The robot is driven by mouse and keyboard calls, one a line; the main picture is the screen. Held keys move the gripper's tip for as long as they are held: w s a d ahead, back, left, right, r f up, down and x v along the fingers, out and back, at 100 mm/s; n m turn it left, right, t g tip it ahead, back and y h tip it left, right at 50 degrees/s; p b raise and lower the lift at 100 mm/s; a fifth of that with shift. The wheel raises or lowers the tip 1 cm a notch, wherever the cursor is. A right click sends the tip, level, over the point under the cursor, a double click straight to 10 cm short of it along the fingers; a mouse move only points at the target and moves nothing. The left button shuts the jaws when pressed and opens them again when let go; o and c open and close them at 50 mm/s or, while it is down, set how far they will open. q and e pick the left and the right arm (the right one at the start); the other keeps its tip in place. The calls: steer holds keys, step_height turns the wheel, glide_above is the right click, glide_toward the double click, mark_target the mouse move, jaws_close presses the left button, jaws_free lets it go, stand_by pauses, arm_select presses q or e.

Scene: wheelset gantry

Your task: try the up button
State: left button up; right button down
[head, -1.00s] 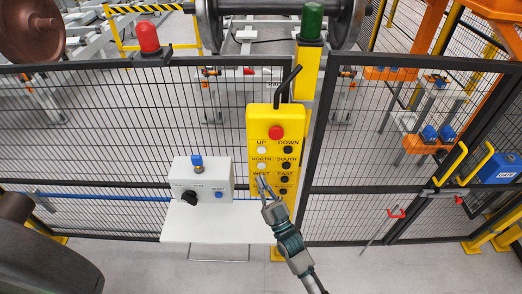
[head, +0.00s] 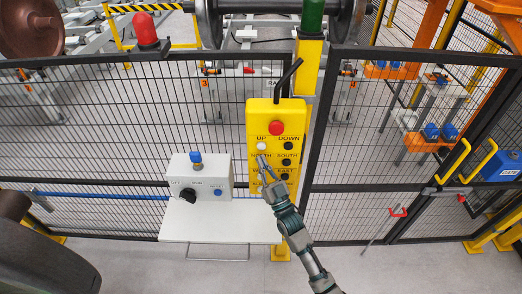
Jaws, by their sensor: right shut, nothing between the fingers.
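The yellow button pendant (head: 276,112) hangs upright at the fence in the middle of the head view. Its white UP button (head: 262,146) is in the left column below the red stop button (head: 275,128). The black DOWN button (head: 288,146) is beside it on the right. My right gripper (head: 263,161) is shut and empty. Its tips are in front of the pendant, just below the UP button, and cover the NORTH button and part of the lower left column. I cannot tell whether the tips touch the panel. My left gripper is not in view.
Black mesh fence (head: 110,115) runs behind. A red lamp (head: 145,29) and a green lamp (head: 312,17) stand above it.

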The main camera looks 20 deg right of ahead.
mark_target(261, 146)
steer(key=shift+w+d+b, duration=0.15)
steer(key=shift+w+d, duration=0.05)
steer(key=shift+w, duration=0.45)
steer(key=shift+w+d+b, duration=0.15)
steer(key=shift+w+d, duration=0.05)
steer(key=shift+w, duration=0.4)
steer(key=shift+w+r, duration=0.1)
stand_by(0.5)
steer(key=shift+w+d, duration=0.15)
steer(key=shift+w, duration=0.1)
steer(key=shift+w+d, duration=0.1)
steer(key=shift+w, duration=0.3)
stand_by(0.7)
stand_by(1.0)
steer(key=shift+s+a+p, duration=0.25)
steer(key=shift+s+p, duration=0.05)
steer(key=shift+s, duration=0.5)
